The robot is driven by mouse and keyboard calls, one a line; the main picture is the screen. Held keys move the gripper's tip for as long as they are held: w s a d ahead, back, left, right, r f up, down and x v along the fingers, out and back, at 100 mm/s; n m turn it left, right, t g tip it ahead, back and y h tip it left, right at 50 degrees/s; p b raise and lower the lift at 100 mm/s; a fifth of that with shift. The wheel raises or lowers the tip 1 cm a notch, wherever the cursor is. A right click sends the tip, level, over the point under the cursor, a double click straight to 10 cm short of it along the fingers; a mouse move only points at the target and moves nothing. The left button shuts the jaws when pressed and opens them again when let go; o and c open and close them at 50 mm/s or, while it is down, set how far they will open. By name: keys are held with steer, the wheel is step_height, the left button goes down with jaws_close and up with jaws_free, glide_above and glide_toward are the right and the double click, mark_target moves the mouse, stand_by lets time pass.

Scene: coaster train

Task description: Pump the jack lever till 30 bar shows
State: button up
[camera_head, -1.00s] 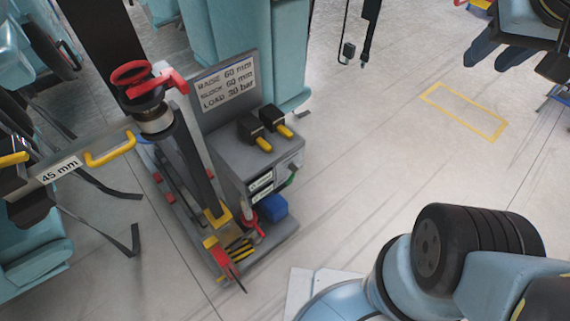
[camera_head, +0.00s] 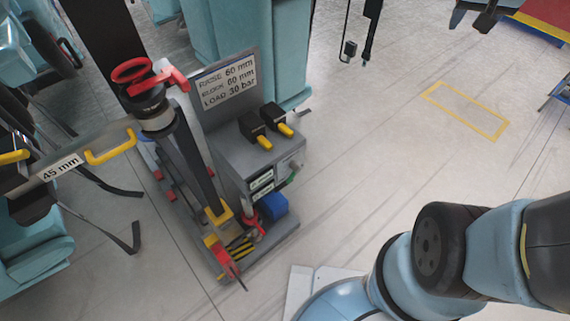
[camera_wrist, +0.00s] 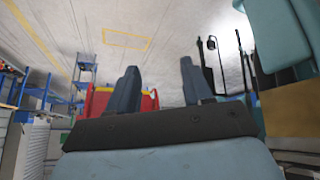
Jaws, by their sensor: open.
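The jack unit stands on a grey base (camera_head: 284,232) left of centre in the head view. A long dark bar (camera_head: 196,165) slopes down across it to a yellow socket (camera_head: 216,215); I cannot tell surely whether this bar is the jack lever. A red handwheel (camera_head: 131,70) sits at the upper end. No pressure reading is legible. My gripper (camera_wrist: 160,88) is open and empty in the wrist view, its two dark fingers apart, away from the jack.
Two black blocks with yellow handles (camera_head: 265,127) sit on the grey cabinet (camera_head: 235,150). A blue block (camera_head: 273,206) lies on the base. A 45 mm plate (camera_head: 60,168) juts in at left. Open floor with a yellow-outlined rectangle (camera_head: 464,111) lies right of the jack.

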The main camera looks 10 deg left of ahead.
steer(key=w+a+f+y, duration=0.1)
steer(key=w+a+f, duration=0.3)
steer(key=w+f, duration=0.65)
steer(key=w+a+f+y, duration=0.2)
steer(key=w+a+f, duration=0.1)
steer(key=w+f, duration=0.7)
steer(key=w+a+f+g+y, duration=0.15)
steer(key=a+f, duration=0.25)
steer(key=f, duration=0.5)
steer(key=w+a+f+y, duration=0.1)
steer(key=a+f+y, duration=0.1)
steer(key=a+f, duration=0.5)
steer(key=m+g+y, duration=0.3)
steer(key=g+y, duration=0.3)
steer(key=g, duration=0.3)
glide_toward(282, 184)
steer(key=shift+t, duration=0.25)
steer(key=x, duration=1)
steer(key=shift+f, duration=0.55)
steer(key=shift+c, duration=0.3)
